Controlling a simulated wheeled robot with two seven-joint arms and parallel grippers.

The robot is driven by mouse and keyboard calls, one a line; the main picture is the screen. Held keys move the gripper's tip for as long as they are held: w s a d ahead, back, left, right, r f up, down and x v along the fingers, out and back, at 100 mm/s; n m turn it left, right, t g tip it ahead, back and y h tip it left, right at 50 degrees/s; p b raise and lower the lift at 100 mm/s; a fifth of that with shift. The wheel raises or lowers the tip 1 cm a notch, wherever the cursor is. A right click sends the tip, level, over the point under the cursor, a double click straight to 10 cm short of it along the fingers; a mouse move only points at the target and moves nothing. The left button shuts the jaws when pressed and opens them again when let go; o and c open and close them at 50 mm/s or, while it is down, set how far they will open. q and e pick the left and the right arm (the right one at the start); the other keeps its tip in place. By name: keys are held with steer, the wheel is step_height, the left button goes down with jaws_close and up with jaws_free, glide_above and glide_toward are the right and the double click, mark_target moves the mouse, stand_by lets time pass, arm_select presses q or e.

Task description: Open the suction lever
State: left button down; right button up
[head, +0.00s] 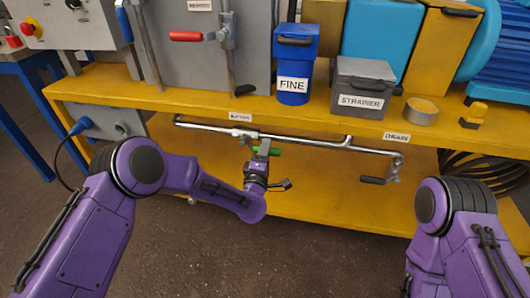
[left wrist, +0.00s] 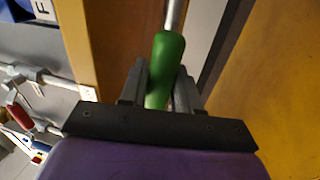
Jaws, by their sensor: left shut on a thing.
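The suction lever has a green grip (head: 275,152) on a metal rod, below the front edge of the yellow bench and near a small white label (head: 240,117) too small to read surely. My left gripper (head: 262,153) is shut on the green grip. In the left wrist view the green grip (left wrist: 168,58) stands between the two grey fingers, with its metal rod running out beyond it. The fingers hide part of the grip. My right arm shows at the lower right of the head view, but its gripper is out of sight.
A metal pipe (head: 300,140) runs under the bench edge. A black-gripped lever (head: 372,180) hangs near the DRAIN label (head: 397,136).

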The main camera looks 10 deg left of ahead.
arm_select(q)
steer(key=shift+r+n, duration=0.2)
steer(key=shift+n, duration=0.2)
steer(key=c, duration=0.9)
jaws_free()
steer(key=shift+c, duration=0.2)
steer(key=p+v, duration=0.2)
steer(key=v, duration=0.8)
steer(key=shift+s, duration=0.3)
